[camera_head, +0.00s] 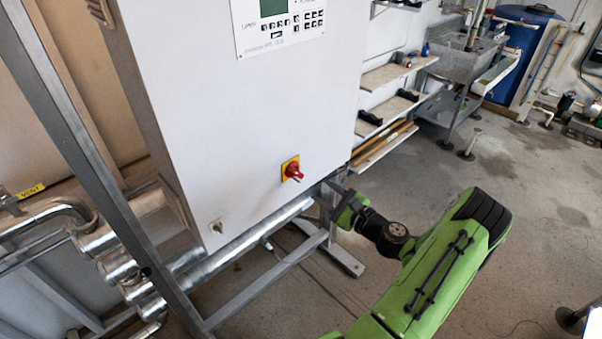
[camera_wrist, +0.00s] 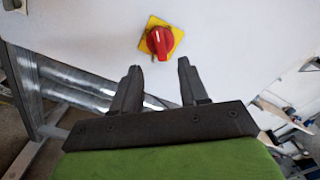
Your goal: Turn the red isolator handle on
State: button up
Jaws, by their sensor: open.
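The red isolator handle (camera_head: 293,172) sits on a yellow square plate on the lower front of the white cabinet (camera_head: 230,110). In the wrist view the red handle (camera_wrist: 159,42) shows on its yellow plate (camera_wrist: 178,36), beyond the fingertips and roughly between them. My gripper (camera_wrist: 158,75) is open, with its two dark fingers apart and nothing between them. It does not touch the handle. In the head view my green arm reaches from the lower right towards the cabinet's lower right corner, and the fingers cannot be made out clearly.
A control panel (camera_head: 280,25) is at the cabinet's top. A small lock (camera_head: 217,226) is at its lower left. Metal pipes (camera_head: 130,230) and a frame run below and left. Shelves (camera_head: 395,72) and a sink (camera_head: 465,62) stand behind at the right. The floor at right is mostly clear.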

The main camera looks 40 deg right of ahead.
aim_at(299, 174)
jog(key=w, duration=0.9)
jog(key=shift+w+a, duration=0.2)
jog(key=shift+w, duration=0.15)
jog(key=shift+c, duration=0.2)
grip_shut()
